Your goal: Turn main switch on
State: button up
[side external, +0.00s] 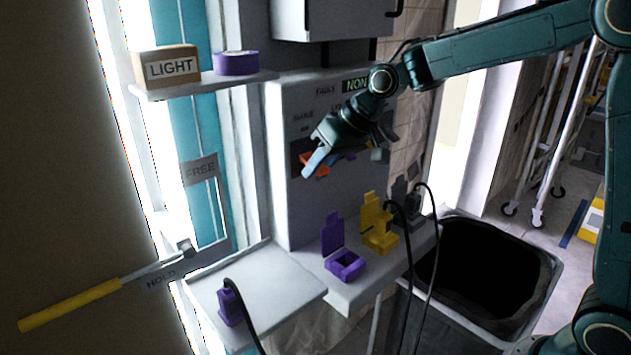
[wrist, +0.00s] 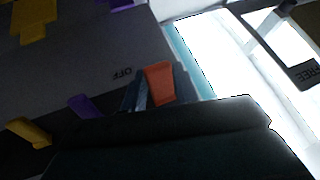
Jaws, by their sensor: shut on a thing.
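The main switch is an orange lever (side external: 322,171) on the grey panel (side external: 300,215). My gripper (side external: 316,161) is shut on this lever, at the left side of the panel. The fingers partly cover the lever in the side view. Its exact angle is hard to judge.
A purple lever (wrist: 85,106) and a yellow lever (wrist: 30,132) sit beside the orange one. Below the panel, purple (side external: 345,263) and yellow (side external: 380,238) sockets with raised lids stand on a ledge. A shelf (side external: 205,86) holds a LIGHT box (side external: 168,68) and purple tape (side external: 236,63).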

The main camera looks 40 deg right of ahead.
aim_at(306, 161)
jog(key=shift+o, duration=0.3)
jog(key=shift+s+a+r, duration=0.1)
jog(key=shift+a+r, duration=0.05)
jog(key=shift+r, duration=0.7)
jog(key=shift+a+r, duration=0.15)
jog(key=shift+r, duration=0.65)
dwell(0.6)
jog(key=shift+w+r, duration=0.2)
jog(key=shift+r, duration=0.55)
dwell(1.0)
jog(key=o, duration=0.7)
jog(key=shift+o, duration=0.2)
jog(key=shift+f, duration=0.1)
jog(key=shift+s+d+f, duration=0.1)
jog(key=shift+f, duration=0.05)
jog(key=v, duration=0.7)
jog(key=shift+d, duration=0.15)
